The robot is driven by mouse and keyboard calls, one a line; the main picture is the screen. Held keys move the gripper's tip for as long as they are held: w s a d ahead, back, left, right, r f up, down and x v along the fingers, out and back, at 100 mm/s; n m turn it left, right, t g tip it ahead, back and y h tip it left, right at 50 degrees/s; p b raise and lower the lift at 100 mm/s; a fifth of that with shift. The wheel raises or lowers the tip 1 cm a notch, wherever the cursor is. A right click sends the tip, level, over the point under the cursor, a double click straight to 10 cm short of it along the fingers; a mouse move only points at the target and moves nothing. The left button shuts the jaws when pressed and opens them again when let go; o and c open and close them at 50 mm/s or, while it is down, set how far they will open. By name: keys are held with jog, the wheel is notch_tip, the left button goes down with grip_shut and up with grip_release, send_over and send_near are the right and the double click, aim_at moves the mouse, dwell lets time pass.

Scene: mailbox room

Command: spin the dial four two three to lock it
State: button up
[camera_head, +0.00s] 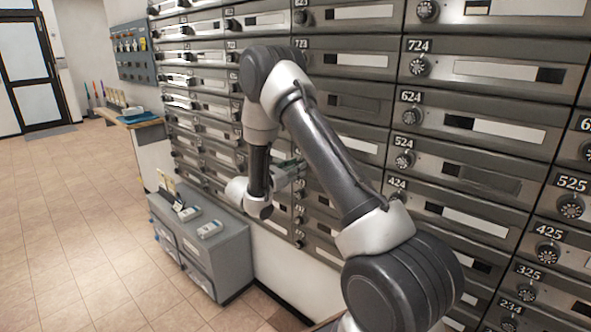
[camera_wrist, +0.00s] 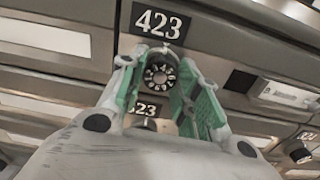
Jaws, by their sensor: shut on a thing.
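The dial (camera_wrist: 160,73) of mailbox 423 shows in the wrist view, dark with a ring of pale marks, just below the number plate 423 (camera_wrist: 158,21). My gripper (camera_wrist: 164,80) has its green-padded fingers on either side of this dial and is shut on it. In the head view my gripper (camera_head: 290,168) reaches against the mailbox wall, and the dial there is hidden behind my arm. The wrist view is tilted, and the dial's exact setting is too small to read.
Below is another plate ending in 23 (camera_wrist: 143,108), partly covered by my gripper. Neighbouring dials, such as 424's (camera_head: 397,196), line the wall. A grey cabinet (camera_head: 222,255) with small items on top stands against the wall at left. Tiled floor (camera_head: 70,220) is open further left.

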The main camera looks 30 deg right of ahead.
jog(key=shift+m, duration=0.3)
jog(key=shift+m, duration=17.1)
jog(key=o, duration=1.1)
jog(key=shift+c, duration=0.2)
